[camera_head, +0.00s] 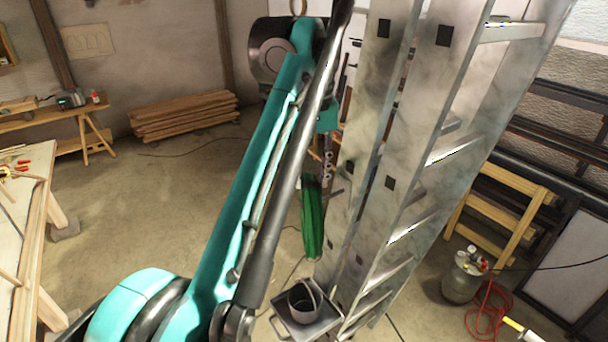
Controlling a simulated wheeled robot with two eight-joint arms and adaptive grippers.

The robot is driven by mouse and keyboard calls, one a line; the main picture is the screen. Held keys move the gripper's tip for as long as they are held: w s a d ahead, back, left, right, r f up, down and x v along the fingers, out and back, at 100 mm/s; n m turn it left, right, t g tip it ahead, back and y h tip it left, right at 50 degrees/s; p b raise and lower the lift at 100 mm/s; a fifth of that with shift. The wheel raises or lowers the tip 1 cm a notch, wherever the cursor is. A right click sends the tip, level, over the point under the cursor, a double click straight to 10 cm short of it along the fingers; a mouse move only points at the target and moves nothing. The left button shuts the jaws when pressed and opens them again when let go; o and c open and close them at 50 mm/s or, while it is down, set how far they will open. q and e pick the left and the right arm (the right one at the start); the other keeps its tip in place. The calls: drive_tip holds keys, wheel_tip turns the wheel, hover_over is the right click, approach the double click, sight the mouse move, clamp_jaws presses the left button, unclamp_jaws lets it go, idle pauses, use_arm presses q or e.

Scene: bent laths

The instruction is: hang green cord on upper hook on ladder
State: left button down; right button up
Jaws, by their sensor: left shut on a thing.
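The green cord (312,220) hangs as a long bundle just left of the ladder, near the middle of the camera_head view. The aluminium ladder (405,125) stands upright and slightly tilted in the picture. My left gripper (317,176) is mostly hidden behind my own teal arm. It is shut on the upper end of the green cord, holding it in the air beside the ladder's left rail. I cannot make out the upper hook clearly. My right gripper is not in view.
A grey tray (283,327) with a dark bucket (304,300) is low by the ladder. Stacked planks (185,115) lie by the back wall. A workbench (25,215) is at left. A metal tank (463,277) with a red hose (490,308) stands at right. Open floor lies at left centre.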

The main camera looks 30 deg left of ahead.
use_arm(q)
drive_tip(key=shift+w+d+f, duration=0.2)
drive_tip(key=shift+w+d, duration=0.1)
drive_tip(key=shift+w, duration=0.45)
drive_tip(key=shift+w+d+f+b, duration=0.1)
drive_tip(key=shift+w+f+b, duration=0.15)
drive_tip(key=shift+f, duration=0.25)
drive_tip(key=shift+w+d+f+b, duration=0.15)
drive_tip(key=shift+w+f, duration=0.1)
drive_tip(key=shift+f, duration=0.35)
drive_tip(key=c, duration=1)
unclamp_jaws()
drive_tip(key=shift+r, duration=3.75)
